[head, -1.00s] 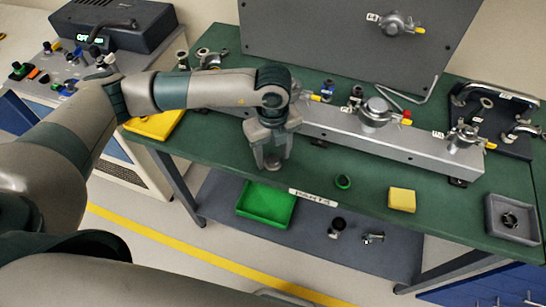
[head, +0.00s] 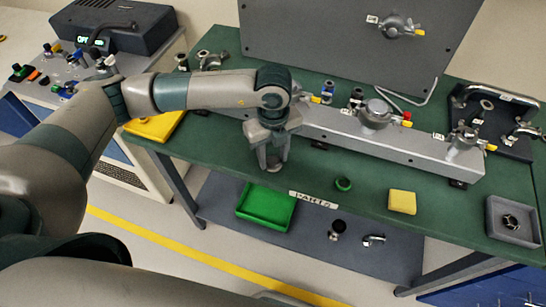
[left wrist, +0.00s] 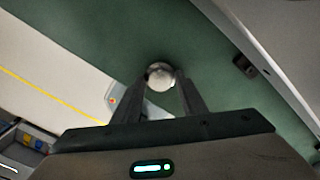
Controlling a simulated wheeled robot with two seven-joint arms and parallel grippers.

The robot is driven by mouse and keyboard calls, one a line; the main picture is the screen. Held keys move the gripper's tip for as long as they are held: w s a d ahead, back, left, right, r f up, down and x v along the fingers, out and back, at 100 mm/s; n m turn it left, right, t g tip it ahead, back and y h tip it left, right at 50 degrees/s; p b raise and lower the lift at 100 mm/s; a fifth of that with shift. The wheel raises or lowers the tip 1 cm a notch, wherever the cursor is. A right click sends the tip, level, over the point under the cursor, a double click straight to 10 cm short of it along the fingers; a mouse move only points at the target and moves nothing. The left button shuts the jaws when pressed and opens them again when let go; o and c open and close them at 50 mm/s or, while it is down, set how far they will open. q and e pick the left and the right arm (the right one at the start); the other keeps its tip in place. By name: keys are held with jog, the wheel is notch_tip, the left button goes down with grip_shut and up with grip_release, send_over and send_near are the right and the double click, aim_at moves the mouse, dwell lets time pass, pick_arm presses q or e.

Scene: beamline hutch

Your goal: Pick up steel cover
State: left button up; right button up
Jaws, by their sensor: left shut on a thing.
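My left gripper (head: 271,164) points down over the front part of the green bench top, in front of the long grey metal rail. In the left wrist view, its two fingers (left wrist: 161,88) are closed on the sides of a small round pale-metal piece, which I take for the steel cover (left wrist: 160,75). The green bench surface lies below it. In the head view the fingers largely hide the piece, and I cannot tell whether it touches the bench. My right gripper is not in view.
The grey rail (head: 340,137) with clamped fittings runs behind the gripper. To the right are a green ring (head: 343,184), a yellow block (head: 402,201) and a grey tray (head: 494,228). A green tray (head: 252,219) sits on the lower shelf. A yellow pad (head: 150,128) lies left.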

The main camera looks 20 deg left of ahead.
pick_arm(q)
jog(key=shift+r+b, duration=0.45)
jog(key=shift+r, duration=0.2)
jog(key=shift+s+d+r+b, duration=0.1)
jog(key=shift+d+r+b, duration=0.1)
jog(key=shift+r+b, duration=0.8)
jog(key=s+d+r+b, duration=0.2)
jog(key=s+d+r, duration=0.5)
jog(key=s, duration=0.1)
jog(key=shift+d+r+b, duration=0.25)
jog(key=shift+d+b, duration=0.1)
jog(key=shift+b, duration=0.05)
jog(key=shift+s, duration=0.1)
jog(key=m, duration=3.3)
send_over(274, 161)
jog(key=s+a, duration=0.3)
jog(key=s, duration=0.2)
notch_tip(274, 161, down, 3)
jog(key=a+m, duration=0.1)
jog(key=m, duration=0.3)
jog(key=a+f+m, duration=0.1)
jog(key=m, duration=0.2)
jog(key=a+m, duration=0.1)
jog(key=m, duration=0.3)
jog(key=shift+w+a+f+m, duration=0.15)
jog(key=shift+w+a+m, duration=0.05)
jog(key=shift+w+m, duration=0.1)
